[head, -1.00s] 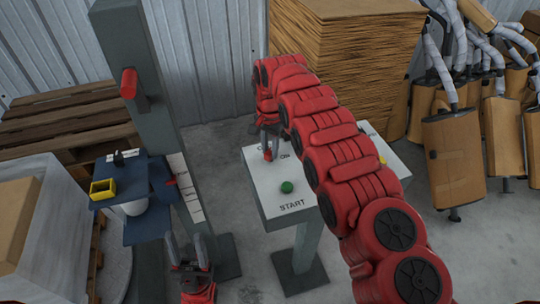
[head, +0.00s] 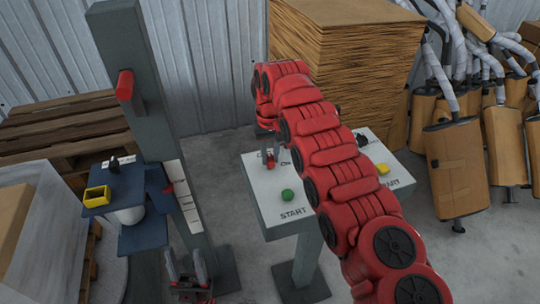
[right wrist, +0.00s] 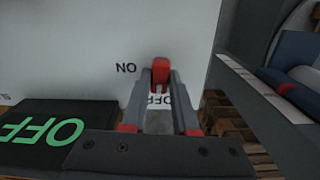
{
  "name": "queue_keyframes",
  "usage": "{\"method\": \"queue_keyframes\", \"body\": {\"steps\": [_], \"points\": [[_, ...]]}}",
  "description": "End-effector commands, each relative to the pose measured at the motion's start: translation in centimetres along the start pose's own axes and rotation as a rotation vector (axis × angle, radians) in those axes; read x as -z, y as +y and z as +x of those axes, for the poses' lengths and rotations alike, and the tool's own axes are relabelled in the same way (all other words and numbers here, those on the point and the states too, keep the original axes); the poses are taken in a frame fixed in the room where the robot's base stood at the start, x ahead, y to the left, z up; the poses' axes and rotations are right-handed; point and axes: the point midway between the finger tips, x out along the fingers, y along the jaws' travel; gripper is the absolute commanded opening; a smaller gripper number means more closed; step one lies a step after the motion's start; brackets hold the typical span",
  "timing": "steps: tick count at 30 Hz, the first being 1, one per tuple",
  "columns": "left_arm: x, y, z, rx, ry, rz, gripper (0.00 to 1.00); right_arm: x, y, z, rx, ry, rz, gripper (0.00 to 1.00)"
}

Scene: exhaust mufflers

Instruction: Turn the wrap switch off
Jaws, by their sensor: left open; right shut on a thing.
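The control panel (head: 256,178) is a pale slanted top on a grey post. My right gripper (head: 270,158) is over its upper left part. In the right wrist view, my right gripper (right wrist: 160,85) is shut on a small red switch (right wrist: 160,72). The word ON shows upside down left of the switch. The word OFF below it is partly hidden by the fingers. My left gripper (head: 190,275) is open and empty, low beside the grey column, away from the panel.
A grey column (head: 160,110) with a red handle stands left. Stacked cardboard (head: 340,60) is behind; wrapped mufflers (head: 455,165) stand right. A dark plate with green OFF (right wrist: 40,135) shows in the wrist view.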

Motion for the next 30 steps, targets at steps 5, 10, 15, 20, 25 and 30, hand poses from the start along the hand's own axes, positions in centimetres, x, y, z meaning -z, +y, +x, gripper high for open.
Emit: {"method": "queue_keyframes", "body": {"steps": [5, 10, 15, 20, 25, 30], "points": [[0.01, 0.0, 0.03, 0.0, 0.0, 0.0, 0.5, 0.02, 0.01, 0.0, 0.0, 0.001, -0.059, 0.0], [0.0, 0.0, 0.03, 0.0, 0.0, 0.0, 0.5, 0.02, 0.01, -0.01, 0.0, 0.001, -0.086, 0.0], [0.01, 0.0, 0.03, 0.0, 0.0, 0.0, 0.5, 0.02, 0.01, 0.0, 0.0, 0.001, -0.092, 0.0], [0.01, 0.0, 0.03, 0.0, 0.0, 0.0, 0.5, 0.03, 0.0, -0.01, 0.0, 0.001, -0.092, 0.0], [0.01, 0.0, 0.03, 0.0, 0.0, 0.0, 0.5, 0.02, -0.01, -0.01, 0.0, 0.001, -0.091, 0.42], [0.0, 0.0, 0.03, 0.0, 0.0, 0.0, 0.5, 0.02, 0.0, -0.01, 0.0, 0.001, -0.091, 0.57]]}}
